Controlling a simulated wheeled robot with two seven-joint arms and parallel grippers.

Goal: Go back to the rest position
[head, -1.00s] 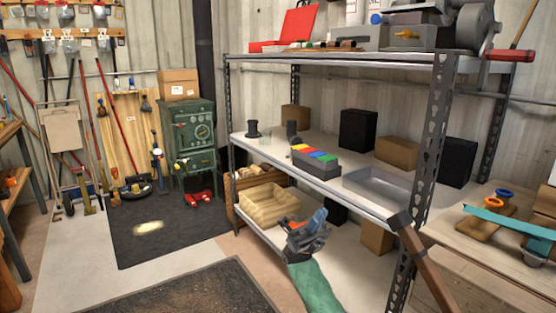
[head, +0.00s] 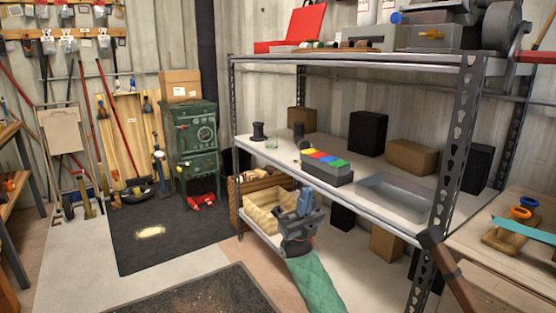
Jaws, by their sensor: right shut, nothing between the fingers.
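My right gripper (head: 304,208) is in the head view, in front of the metal shelf unit (head: 340,189), near the edge of its middle shelf. Its green-sleeved arm comes up from the bottom edge. Its fingers are shut with nothing between them. A dark box with red, yellow, blue and green tops (head: 325,168) stands on the middle shelf just behind it, apart from the fingers. My left gripper is not in view.
A grey tray (head: 372,208) and several boxes stand on the middle shelf. A wooden crate (head: 262,217) sits on the lower shelf beside my gripper. A hammer handle (head: 452,275) juts at lower right.

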